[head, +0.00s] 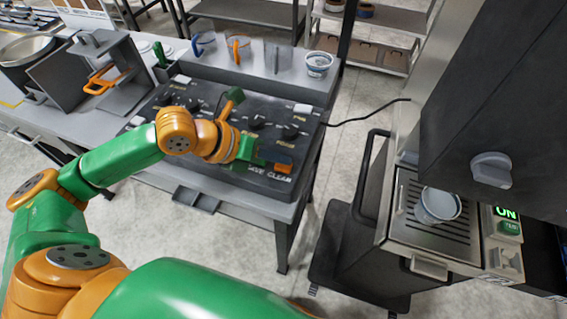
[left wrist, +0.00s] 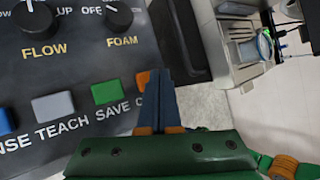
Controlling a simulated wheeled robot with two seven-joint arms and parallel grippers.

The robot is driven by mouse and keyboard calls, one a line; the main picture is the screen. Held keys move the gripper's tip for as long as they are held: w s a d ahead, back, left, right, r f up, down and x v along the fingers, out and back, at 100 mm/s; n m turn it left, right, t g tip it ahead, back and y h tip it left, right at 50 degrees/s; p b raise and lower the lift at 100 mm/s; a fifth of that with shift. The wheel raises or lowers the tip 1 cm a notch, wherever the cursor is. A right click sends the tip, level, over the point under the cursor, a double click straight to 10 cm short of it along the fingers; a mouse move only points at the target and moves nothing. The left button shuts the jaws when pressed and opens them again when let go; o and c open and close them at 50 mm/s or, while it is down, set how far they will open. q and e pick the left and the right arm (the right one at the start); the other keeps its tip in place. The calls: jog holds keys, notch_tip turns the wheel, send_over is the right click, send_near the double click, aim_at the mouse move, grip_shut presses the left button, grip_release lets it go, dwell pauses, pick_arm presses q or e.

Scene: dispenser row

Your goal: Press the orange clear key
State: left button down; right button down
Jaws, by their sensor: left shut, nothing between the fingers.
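The orange clear key (head: 284,168) sits at the front right corner of the dark control panel (head: 222,181). In the left wrist view the orange key (left wrist: 143,77) shows only in part, at the left edge of my fingers, which hide the rest. My left gripper (head: 264,162) is shut and empty, just left of the orange key in the head view. In the left wrist view its dark fingertips (left wrist: 156,74) overlap the key. I cannot tell whether they touch it. My right gripper is in neither view.
The green save key (left wrist: 106,91) and grey teach key (left wrist: 53,106) lie left of the orange key. Black knobs (head: 257,122) stand behind. A machine with a cup (head: 437,206) on its grating stands at the right. Bare floor lies between.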

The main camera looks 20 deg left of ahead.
aim_at(278, 168)
pick_arm(q)
jog(key=shift+f+b, duration=0.3)
jog(key=shift+f, duration=0.2)
dwell(0.6)
dwell(0.3)
jog(key=shift+r+p, duration=0.9)
jog(key=shift+p, duration=0.1)
notch_tip(278, 168, up, 5)
jog(key=p, duration=0.5)
jog(key=shift+r, duration=0.15)
jog(key=shift+f, duration=0.2)
